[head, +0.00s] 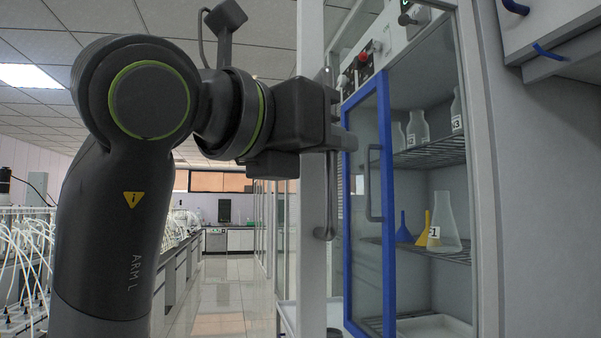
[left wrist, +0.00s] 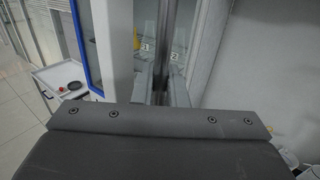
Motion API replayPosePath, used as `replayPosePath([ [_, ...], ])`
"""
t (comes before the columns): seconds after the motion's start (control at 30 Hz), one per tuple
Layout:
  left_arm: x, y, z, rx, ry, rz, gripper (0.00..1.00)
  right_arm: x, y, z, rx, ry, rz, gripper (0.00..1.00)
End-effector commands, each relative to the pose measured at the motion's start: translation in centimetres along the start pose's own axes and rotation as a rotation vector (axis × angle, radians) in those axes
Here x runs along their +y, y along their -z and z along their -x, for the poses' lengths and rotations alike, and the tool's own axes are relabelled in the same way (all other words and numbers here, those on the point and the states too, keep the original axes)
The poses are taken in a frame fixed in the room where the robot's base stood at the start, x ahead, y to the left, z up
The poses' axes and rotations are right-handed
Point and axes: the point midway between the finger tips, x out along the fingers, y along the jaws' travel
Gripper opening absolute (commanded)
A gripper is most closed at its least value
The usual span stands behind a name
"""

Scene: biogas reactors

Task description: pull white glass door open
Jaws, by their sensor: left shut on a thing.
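The white glass door (head: 312,230) shows in the head view as a tall white stile left of the blue-framed door. I cannot tell how far it stands open. Its grey vertical handle (head: 331,205) hangs down below my left gripper (head: 338,138). In the left wrist view the handle bar (left wrist: 168,40) runs upright between the fingers of my left gripper (left wrist: 163,92), which is shut on it. The gripper hides the handle's upper part in the head view. My right gripper is not in view.
A blue-framed glass door (head: 385,230) with its own handle (head: 375,185) is just right. The aisle floor (head: 225,285) at left is clear.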

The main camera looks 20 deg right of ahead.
Motion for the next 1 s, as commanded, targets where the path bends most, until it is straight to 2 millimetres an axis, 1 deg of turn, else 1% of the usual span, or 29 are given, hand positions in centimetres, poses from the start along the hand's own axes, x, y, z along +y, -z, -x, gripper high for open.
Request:
replayPosePath([
  [0.03, -0.51, 0.21, -0.05, -0.001, -0.006, -0.002, 0.0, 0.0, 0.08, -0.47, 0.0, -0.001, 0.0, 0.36],
  [0.2, -1.16, 0.04, -0.17, 0.0, -0.027, 0.0, 0.0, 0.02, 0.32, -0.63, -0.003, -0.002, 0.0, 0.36],
  [0.63, -1.3, -0.14, -0.19, -0.001, -0.033, 0.0, 0.0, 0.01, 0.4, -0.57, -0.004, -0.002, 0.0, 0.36],
  [0.67, -1.29, -0.14, -0.18, -0.001, -0.033, 0.0, 0.14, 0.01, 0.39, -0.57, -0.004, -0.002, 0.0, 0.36],
  [0.7, -1.29, -0.14, -0.18, -0.001, -0.033, 0.0, 0.19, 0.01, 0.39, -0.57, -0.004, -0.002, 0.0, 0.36],
  [0.8, -1.28, -0.12, -0.18, -0.001, -0.033, 0.0, 0.3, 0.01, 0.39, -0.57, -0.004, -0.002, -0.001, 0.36],
  [1.0, -1.26, -0.08, -0.18, 0.0, -0.033, 0.0, 0.3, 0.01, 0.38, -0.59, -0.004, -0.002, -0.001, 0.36],
])
